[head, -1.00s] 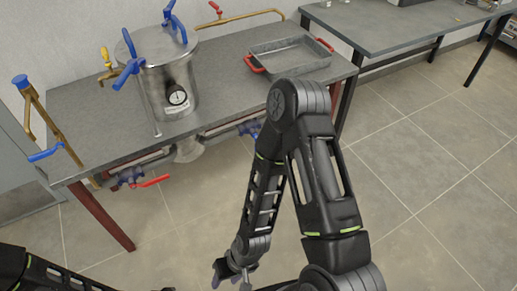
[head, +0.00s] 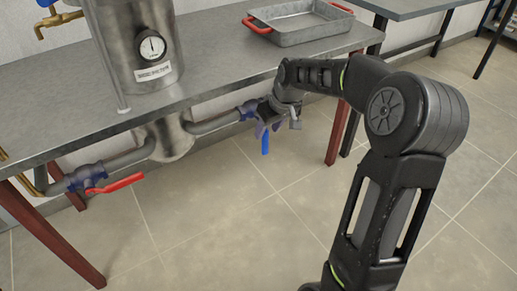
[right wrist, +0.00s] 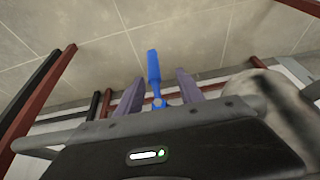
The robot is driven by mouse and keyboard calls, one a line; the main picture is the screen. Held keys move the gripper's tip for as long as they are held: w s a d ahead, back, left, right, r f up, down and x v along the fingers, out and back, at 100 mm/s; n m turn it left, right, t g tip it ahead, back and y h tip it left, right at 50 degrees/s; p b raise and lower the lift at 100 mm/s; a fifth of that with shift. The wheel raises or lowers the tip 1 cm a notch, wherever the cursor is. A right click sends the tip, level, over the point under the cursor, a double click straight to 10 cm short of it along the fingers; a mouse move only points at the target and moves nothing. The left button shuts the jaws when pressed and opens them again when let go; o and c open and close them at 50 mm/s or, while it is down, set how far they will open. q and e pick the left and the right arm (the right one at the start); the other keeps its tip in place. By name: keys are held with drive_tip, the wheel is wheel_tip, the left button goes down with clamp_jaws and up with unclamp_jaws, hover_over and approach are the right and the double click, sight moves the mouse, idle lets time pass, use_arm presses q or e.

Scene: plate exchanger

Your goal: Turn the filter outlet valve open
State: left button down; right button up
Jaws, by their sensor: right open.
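A valve with a blue lever handle (head: 265,143) sits on the pipe to the right under the bench, with its blue body (head: 247,109) partly behind my right gripper (head: 268,124). The lever hangs down. In the right wrist view the blue lever (right wrist: 153,68) shows between the two purple fingers of my open right gripper (right wrist: 160,80), with a gap visible on each side. A second valve (head: 84,178) with a red lever (head: 116,184) is on the left pipe, its lever lying roughly sideways. My left gripper is out of view.
A steel filter vessel (head: 150,75) with a gauge stands on the grey bench (head: 215,82); its lower outlet (head: 170,140) joins both pipes. A metal tray (head: 300,24) with red handles is on the bench. Red bench legs (head: 337,132) stand nearby. The floor in front is clear.

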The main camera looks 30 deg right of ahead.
sight(267, 135)
drive_tip(key=shift+d+r, duration=0.2)
drive_tip(key=shift+d, duration=0.3)
drive_tip(key=shift+d+r, duration=0.1)
drive_tip(key=shift+r, duration=0.15)
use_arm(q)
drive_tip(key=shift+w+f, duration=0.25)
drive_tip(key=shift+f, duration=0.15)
use_arm(e)
drive_tip(key=b+x, duration=0.2)
drive_tip(key=x, duration=0.5)
drive_tip(key=shift+b, duration=0.4)
drive_tip(key=shift+w+f, duration=0.2)
drive_tip(key=shift+f, duration=0.25)
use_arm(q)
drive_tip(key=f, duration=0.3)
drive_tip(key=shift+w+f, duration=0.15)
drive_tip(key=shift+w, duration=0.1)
use_arm(e)
clamp_jaws()
